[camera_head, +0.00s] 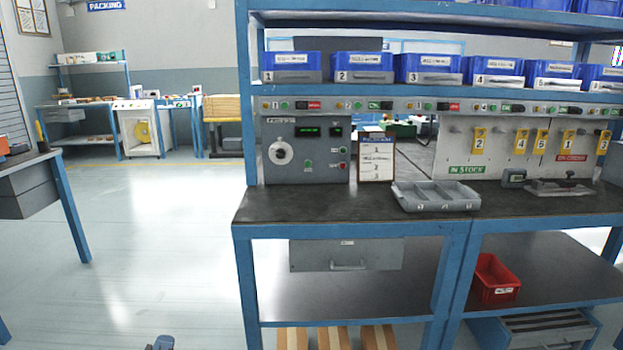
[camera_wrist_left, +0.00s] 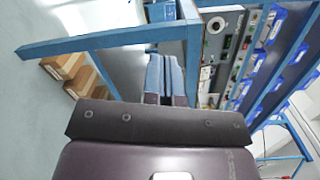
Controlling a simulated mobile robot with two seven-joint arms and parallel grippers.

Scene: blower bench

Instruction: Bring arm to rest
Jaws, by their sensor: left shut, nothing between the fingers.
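My left gripper (camera_head: 161,343) shows only as a small blue-grey tip at the bottom edge of the head view, over the pale floor and left of the workbench (camera_head: 330,203). In the left wrist view its two blue fingers (camera_wrist_left: 162,75) lie side by side, shut, with nothing between them. The bench leg and lower shelf show beyond them, and the gripper appears apart from the bench. The rest of my left arm is out of the head view. My right gripper is in neither view.
The bench carries a grey control box (camera_head: 305,150), a compartment tray (camera_head: 435,196) and a framed sheet (camera_head: 376,158). Blue bins (camera_head: 362,67) line the shelf above. A red bin (camera_head: 495,278) sits on the lower shelf. The floor (camera_head: 160,220) left of the bench is clear.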

